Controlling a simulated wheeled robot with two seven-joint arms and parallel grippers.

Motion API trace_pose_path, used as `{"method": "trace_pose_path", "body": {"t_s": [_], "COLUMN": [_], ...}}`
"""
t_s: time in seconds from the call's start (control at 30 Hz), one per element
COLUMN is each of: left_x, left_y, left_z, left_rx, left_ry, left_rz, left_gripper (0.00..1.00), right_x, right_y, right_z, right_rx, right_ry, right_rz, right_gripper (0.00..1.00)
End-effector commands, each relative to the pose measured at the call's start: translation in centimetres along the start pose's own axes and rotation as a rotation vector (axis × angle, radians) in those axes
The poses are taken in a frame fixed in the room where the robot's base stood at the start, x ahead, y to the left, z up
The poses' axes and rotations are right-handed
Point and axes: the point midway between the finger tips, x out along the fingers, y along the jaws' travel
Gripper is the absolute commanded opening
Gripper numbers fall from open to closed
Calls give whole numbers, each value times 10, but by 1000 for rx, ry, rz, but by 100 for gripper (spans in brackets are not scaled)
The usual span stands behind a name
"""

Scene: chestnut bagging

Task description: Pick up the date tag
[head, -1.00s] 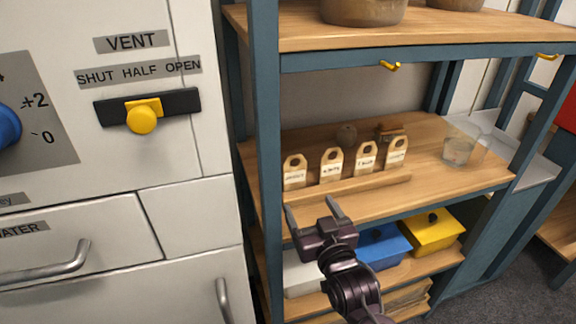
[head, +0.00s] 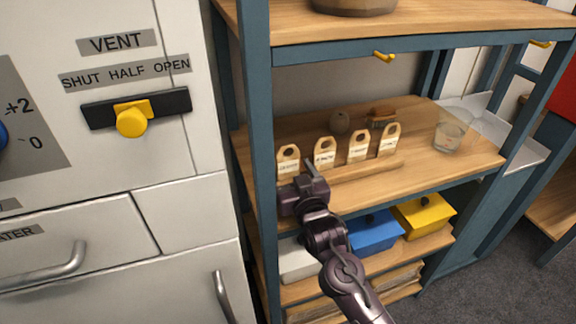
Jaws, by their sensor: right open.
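Several wooden tags with holes in their tops stand upright in a row in a wooden rack (head: 372,171) on the middle shelf. They are the leftmost tag (head: 288,163), the second tag (head: 325,154), the third tag (head: 359,148) and the rightmost tag (head: 389,141). Each has a pale printed label too small to read, so I cannot tell which is the date tag. My right gripper (head: 297,176) is open and empty, just in front of the two left tags. It hides the left part of the rack. I cannot tell whether it touches anything. My left gripper is out of view.
A teal shelf post (head: 258,130) stands close left of my right gripper. Blue (head: 374,233) and yellow (head: 424,216) boxes sit below.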

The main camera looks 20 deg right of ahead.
Motion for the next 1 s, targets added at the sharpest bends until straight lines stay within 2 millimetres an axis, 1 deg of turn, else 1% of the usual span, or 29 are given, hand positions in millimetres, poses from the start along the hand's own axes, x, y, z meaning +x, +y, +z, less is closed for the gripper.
{"method": "trace_pose_path", "body": {"t_s": [0.1,0.4,0.43,0.77,0.87,1.0], "left_x": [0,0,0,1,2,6], "left_y": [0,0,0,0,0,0], "left_z": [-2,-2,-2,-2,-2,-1], "left_rx": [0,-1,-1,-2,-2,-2], "left_ry": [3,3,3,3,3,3], "left_rz": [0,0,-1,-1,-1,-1], "left_gripper": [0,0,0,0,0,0], "right_x": [0,-1,-1,0,0,0], "right_y": [0,0,0,0,0,0], "right_z": [0,0,0,-3,-10,-28], "right_rx": [0,1,1,1,1,2], "right_ry": [0,0,0,1,4,6], "right_rz": [0,0,0,1,1,1], "right_gripper": [76,37,34,34,34,34]}}
